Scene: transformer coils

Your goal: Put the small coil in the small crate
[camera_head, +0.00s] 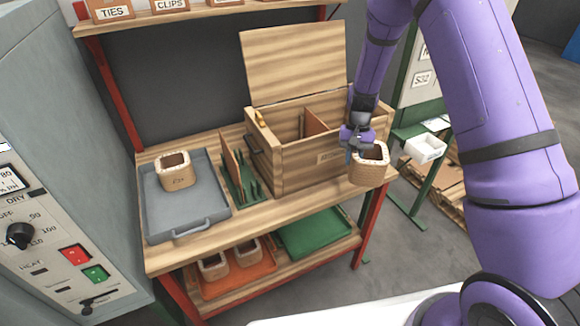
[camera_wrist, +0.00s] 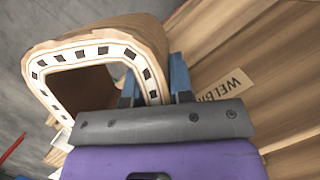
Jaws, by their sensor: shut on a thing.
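My gripper (camera_head: 358,142) is shut on the wall of a tan, square-ringed coil (camera_head: 369,168), held in front of the right end of a wooden crate (camera_head: 300,172). In the wrist view the blue fingers (camera_wrist: 153,88) pinch one wall of the coil (camera_wrist: 98,35), whose rim has dark marks around a square opening. The crate has a raised lid, an inner divider and a front label; its right part is partly hidden by my gripper. I cannot tell whether this is the small crate. Another coil (camera_head: 176,182) stands on a grey tray (camera_head: 215,187).
A green rack (camera_head: 240,180) with a brown panel stands between tray and crate. Two more coils (camera_head: 214,266) sit on an orange tray (camera_head: 262,275) on the lower shelf, beside a green tray (camera_head: 313,232). A white bin (camera_head: 425,148) is at right. A control cabinet (camera_head: 60,180) is at left.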

